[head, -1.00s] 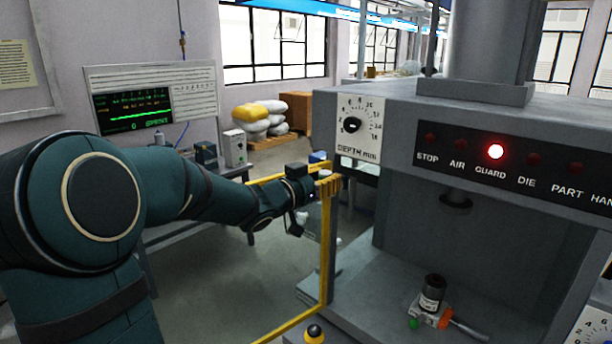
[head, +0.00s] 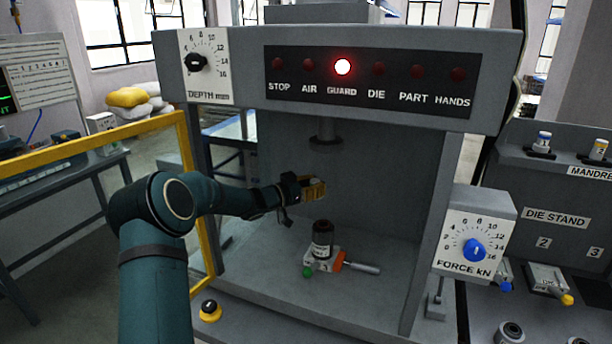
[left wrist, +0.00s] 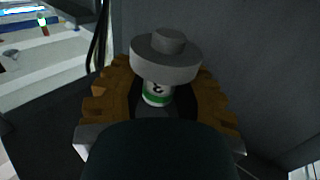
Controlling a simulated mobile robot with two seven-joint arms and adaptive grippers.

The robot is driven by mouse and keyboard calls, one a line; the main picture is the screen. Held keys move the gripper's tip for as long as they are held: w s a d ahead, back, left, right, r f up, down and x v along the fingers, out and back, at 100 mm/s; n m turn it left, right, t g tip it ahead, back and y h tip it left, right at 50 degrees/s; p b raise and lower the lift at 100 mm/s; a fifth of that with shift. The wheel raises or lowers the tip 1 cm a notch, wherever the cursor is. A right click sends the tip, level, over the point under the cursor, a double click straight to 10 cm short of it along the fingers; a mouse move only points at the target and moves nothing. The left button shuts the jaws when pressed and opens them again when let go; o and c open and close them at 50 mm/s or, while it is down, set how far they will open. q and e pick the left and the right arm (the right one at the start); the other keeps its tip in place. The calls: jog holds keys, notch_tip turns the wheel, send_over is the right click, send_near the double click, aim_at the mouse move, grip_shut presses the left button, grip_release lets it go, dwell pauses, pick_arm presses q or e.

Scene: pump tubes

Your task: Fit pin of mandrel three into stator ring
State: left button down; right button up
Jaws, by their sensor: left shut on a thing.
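My left gripper (head: 313,188) is inside the press bay, its orange-brown fingers shut on a mandrel. The stator ring (head: 322,234), a dark cylinder with a white label, stands upright on a die (head: 326,263) on the press bed. The gripper is above it and slightly left, apart from it. My right gripper is out of view.
The press ram (head: 325,132) hangs just above the gripper. The GUARD lamp (head: 342,67) glows red. The yellow guard frame (head: 100,142) is at the left. The force dial box (head: 472,236) and a mandrel rack (head: 560,165) are at the right. The bay's right side is clear.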

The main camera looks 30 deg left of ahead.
pick_arm(q)
jog(key=shift+m+h, duration=0.3)
jog(key=shift+h, duration=0.1)
jog(key=w+d+f, duration=0.1)
jog(key=w+f, duration=0.1)
jog(key=f, duration=0.1)
jog(key=shift+w+d+b, duration=0.35)
jog(key=shift+w, duration=0.05)
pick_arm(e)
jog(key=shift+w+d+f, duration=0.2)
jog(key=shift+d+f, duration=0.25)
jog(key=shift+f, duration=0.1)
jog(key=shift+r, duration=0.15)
pick_arm(q)
jog(key=shift+f+b, duration=1.3)
jog(key=shift+f, duration=1.6)
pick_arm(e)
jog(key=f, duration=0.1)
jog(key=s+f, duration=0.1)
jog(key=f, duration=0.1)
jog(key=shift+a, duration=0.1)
pick_arm(q)
jog(key=shift+p, duration=0.35)
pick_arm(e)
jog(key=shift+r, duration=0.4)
pick_arm(q)
jog(key=shift+f+b, duration=0.65)
jog(key=shift+f, duration=0.4)
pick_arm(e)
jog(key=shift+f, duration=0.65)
